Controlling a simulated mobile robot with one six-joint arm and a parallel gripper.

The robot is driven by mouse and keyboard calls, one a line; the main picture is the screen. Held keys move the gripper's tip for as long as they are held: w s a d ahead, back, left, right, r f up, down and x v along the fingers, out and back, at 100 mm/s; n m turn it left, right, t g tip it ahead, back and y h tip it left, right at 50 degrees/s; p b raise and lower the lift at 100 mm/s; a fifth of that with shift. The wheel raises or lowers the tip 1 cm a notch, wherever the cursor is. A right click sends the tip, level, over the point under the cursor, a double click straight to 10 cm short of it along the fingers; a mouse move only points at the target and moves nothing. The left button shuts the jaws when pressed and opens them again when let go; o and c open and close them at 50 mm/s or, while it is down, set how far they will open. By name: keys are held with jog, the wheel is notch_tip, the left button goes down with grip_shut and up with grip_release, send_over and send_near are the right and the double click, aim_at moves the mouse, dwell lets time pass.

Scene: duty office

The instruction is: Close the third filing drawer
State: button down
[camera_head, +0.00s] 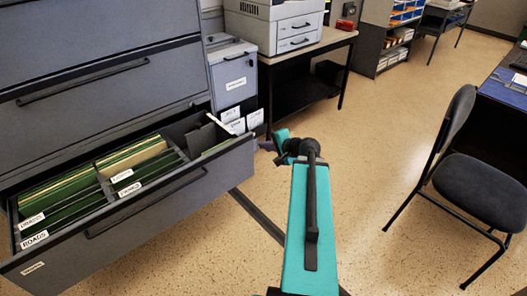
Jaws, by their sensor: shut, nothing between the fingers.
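A grey filing drawer (130,215) stands pulled out at the left, below two shut drawer fronts. It has a long dark bar handle and holds green hanging files (88,180) with white tabs, one reading ROADS. My teal arm reaches up from the bottom middle, right of the drawer. My gripper (266,146) is small and partly hidden behind the wrist. It is shut and empty, near the far right corner of the drawer front. I cannot tell whether it touches the drawer.
A printer (285,22) stands on a wooden-topped table (325,42). A small grey cabinet (233,75) is beside the filing cabinet (100,60). A dark chair (478,185) stands at the right by a blue-topped desk (500,90). The speckled floor between is clear.

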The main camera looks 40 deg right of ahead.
jog(key=shift+w+f+b, duration=0.25)
jog(key=shift+f+b, duration=0.05)
jog(key=shift+b, duration=0.55)
send_near(243, 140)
notch_tip(243, 140, down, 3)
jog(key=w, duration=0.3)
jog(key=shift+w+d, duration=0.15)
jog(key=shift+w, duration=0.95)
